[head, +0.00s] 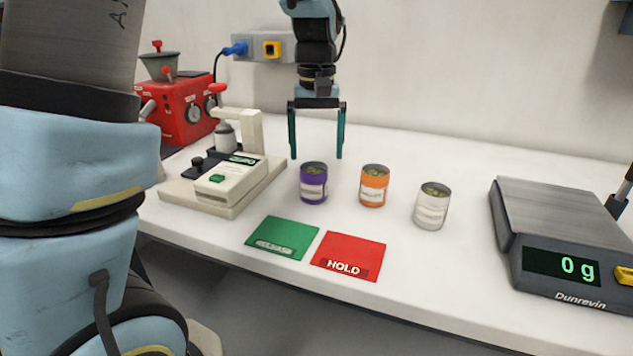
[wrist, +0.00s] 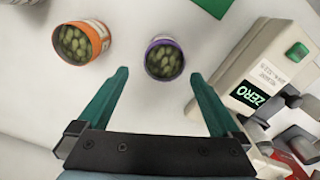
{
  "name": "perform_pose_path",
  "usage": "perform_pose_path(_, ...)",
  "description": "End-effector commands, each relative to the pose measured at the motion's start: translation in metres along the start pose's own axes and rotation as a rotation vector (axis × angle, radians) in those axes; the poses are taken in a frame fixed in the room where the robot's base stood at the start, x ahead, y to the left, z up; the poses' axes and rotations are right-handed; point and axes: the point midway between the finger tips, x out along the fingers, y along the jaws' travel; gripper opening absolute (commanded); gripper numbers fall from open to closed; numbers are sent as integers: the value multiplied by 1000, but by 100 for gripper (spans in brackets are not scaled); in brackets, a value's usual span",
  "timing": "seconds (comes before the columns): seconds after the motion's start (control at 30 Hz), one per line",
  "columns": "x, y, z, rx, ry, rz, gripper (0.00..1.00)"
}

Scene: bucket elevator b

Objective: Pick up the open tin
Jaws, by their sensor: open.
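Three tins stand upright in a row on the white table, each with a pale label. They are a purple tin (head: 313,190), an orange tin (head: 373,193) and a white tin (head: 430,213). Green contents show at the top of all three, and I see no lid on any. My gripper (head: 315,157) is open and empty, pointing down above the table near the purple tin. In the wrist view the purple tin (wrist: 164,59) appears between and just beyond my fingertips (wrist: 158,73), with the orange tin (wrist: 82,42) left of them.
A green card (head: 282,238) and a red HOLD card (head: 348,256) lie in front of the tins. A cream device (head: 228,182) stands left, a red machine (head: 186,108) behind it. A scale (head: 560,240) reading 0 g stands right. Bare table lies behind the tins.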

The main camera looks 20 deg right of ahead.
Motion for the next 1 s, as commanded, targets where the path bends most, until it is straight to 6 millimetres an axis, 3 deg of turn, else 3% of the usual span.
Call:
perform_pose_path(0.1,17,0,0,-1,-3,-1,100)
perform_pose_path(0.37,37,-2,2,-1,-2,-1,100)
perform_pose_path(0.63,74,-6,6,-1,-1,-1,100)
perform_pose_path(0.93,80,-6,6,-1,2,1,100)
perform_pose_path(1.0,80,-6,6,-1,2,1,94)
